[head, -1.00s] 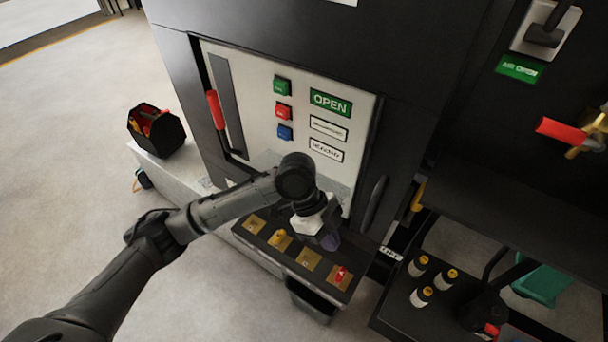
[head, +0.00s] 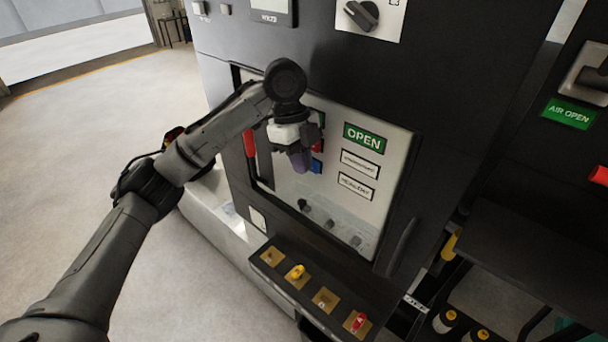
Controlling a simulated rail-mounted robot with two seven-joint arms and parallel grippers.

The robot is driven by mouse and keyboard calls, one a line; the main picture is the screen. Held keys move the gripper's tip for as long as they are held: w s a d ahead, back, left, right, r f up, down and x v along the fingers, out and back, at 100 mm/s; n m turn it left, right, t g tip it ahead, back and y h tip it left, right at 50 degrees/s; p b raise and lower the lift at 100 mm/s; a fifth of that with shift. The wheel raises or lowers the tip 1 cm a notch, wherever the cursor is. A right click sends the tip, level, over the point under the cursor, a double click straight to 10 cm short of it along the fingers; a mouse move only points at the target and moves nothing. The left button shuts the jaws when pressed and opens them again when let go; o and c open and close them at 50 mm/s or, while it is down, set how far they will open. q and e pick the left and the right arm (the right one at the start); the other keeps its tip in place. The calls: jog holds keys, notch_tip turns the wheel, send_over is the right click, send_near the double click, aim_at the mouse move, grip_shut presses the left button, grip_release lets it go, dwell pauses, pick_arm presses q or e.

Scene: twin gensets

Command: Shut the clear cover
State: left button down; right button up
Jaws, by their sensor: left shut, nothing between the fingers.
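A faint see-through pane, which looks like the clear cover (head: 335,215), stands upright against the lower part of the white panel (head: 385,150). It rises behind the low control ledge (head: 285,288) and does not lie over the ledge's switches. Dark knob shapes show in it; I cannot tell whether they are reflections. My left gripper (head: 303,163) is shut and empty, pointing down in front of the panel, above the pane's upper edge in the picture. It partly hides the coloured buttons. I cannot tell its gap to the panel. My right gripper is out of view.
The ledge carries a yellow knob (head: 296,271) and a red switch (head: 357,321). A red lever (head: 250,143) is left of my gripper. A dark handle (head: 402,245) is at the panel's right. Open floor (head: 95,150) lies to the left.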

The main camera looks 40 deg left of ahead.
pick_arm(q)
jog(key=p, duration=0.3)
send_over(309, 221)
jog(key=a, duration=0.1)
jog(key=f, duration=0.9)
jog(key=shift+w+f, duration=0.3)
jog(key=shift+f, duration=0.05)
jog(key=shift+s+f, duration=0.15)
jog(key=shift+f, duration=0.85)
jog(key=shift+f, duration=0.1)
